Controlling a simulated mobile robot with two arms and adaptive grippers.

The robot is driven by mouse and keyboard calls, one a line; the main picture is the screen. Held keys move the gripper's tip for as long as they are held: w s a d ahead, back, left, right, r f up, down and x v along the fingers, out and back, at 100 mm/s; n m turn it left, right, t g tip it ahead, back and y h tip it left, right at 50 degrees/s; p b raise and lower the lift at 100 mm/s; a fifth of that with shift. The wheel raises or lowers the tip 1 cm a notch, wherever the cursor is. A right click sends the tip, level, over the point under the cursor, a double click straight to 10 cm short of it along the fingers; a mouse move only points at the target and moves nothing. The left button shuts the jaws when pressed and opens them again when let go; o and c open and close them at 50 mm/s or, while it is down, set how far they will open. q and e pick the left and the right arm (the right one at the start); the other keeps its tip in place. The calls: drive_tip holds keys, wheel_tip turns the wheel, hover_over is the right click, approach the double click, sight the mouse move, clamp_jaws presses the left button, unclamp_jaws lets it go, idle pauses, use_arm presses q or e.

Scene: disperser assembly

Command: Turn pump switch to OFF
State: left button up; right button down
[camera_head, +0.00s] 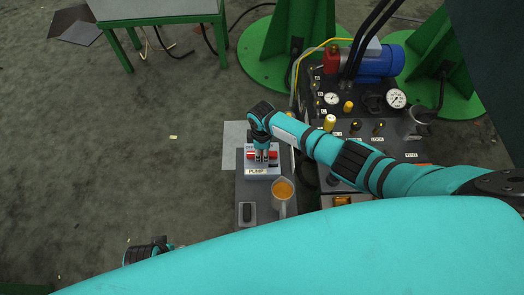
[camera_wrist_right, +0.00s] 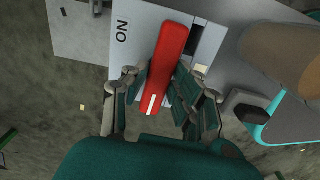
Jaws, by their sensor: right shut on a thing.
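The pump switch box (camera_head: 262,172) is a pale box with a PUMP label, standing on a grey surface in the middle of the head view. Its red switch handle (camera_wrist_right: 168,60) shows in the right wrist view as a long bar with a white mark at its near end. The word ON is printed to the left of the handle; no OFF marking is readable. My right gripper (camera_head: 262,152) points down at the switch, and in the right wrist view (camera_wrist_right: 158,92) its fingers sit on both sides of the handle, shut on it.
A mug of orange liquid (camera_head: 283,189) stands close beside the box, with a small dark-topped device (camera_head: 247,213) left of it. Right are a control panel with a gauge (camera_head: 396,98) and a blue motor (camera_head: 378,62). The floor at left is mostly clear.

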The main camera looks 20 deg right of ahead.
sight(262, 153)
drive_tip(key=shift+n, duration=0.3)
idle(0.4)
drive_tip(key=c, duration=1.1)
unclamp_jaws()
drive_tip(key=shift+r, duration=0.15)
wheel_tip(262, 153, up, 12)
drive_tip(key=shift+f, duration=0.1)
